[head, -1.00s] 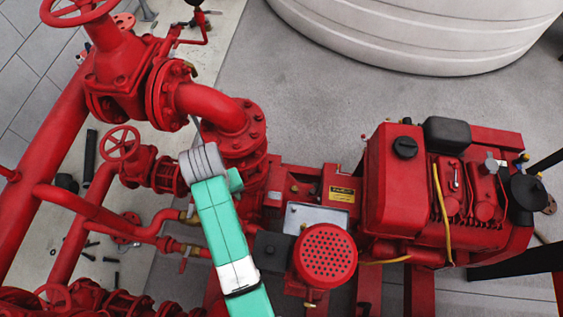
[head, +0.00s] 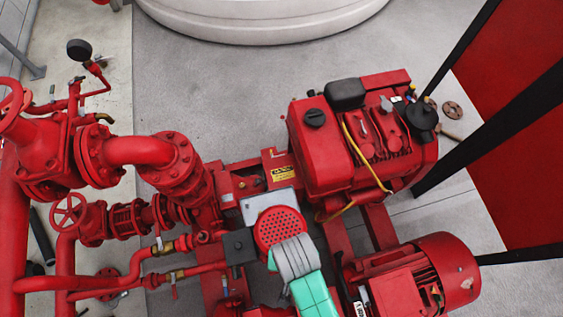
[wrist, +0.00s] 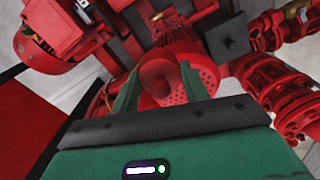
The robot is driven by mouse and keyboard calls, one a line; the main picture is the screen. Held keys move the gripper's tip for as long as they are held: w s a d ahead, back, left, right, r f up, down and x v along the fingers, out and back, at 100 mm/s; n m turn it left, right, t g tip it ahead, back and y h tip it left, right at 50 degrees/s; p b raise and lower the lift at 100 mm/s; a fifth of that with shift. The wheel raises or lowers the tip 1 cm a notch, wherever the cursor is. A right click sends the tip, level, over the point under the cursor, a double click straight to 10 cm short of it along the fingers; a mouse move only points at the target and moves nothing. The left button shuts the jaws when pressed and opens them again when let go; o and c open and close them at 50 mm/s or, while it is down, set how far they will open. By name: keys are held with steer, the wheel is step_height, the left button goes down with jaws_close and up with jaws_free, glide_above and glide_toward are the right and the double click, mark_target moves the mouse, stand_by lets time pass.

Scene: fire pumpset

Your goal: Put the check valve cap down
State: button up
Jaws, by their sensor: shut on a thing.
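In the wrist view my gripper (wrist: 158,82) has its two green fingers on either side of a round red piece, the check valve cap (wrist: 160,75), and is shut on it. The cap hangs in front of a red perforated round cover (wrist: 200,72). In the head view the grey and green end of my arm is over the lower edge of that cover (head: 281,226); the fingers and the cap are hidden there. The gap between the cap and what lies beneath cannot be told.
A red engine (head: 350,135) with a yellow hose stands right of the cover. A red motor (head: 430,280) is at lower right. Red pipes and valves (head: 150,160) fill the left. Grey floor (head: 230,95) is free behind. A loose disc (head: 452,110) lies at right.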

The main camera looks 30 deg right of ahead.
steer(key=s+a+r+m+p, duration=0.1)
steer(key=s+r, duration=0.2)
steer(key=s, duration=0.3)
steer(key=w+d+f, duration=0.1)
steer(key=w+d, duration=0.1)
steer(key=w, duration=0.5)
steer(key=w+d+f+p, duration=0.1)
steer(key=w, duration=0.7)
steer(key=shift+d+p, duration=0.3)
steer(key=shift+d, duration=0.05)
steer(key=shift+w+f, duration=0.2)
steer(key=shift+f, duration=0.7)
steer(key=shift+w+f, duration=0.15)
steer(key=shift+f, duration=0.7)
steer(key=shift+f, duration=0.1)
steer(key=shift+f, duration=0.5)
steer(key=o, duration=1)
step_height(320, 180, up, 13)
steer(key=shift+r, duration=0.15)
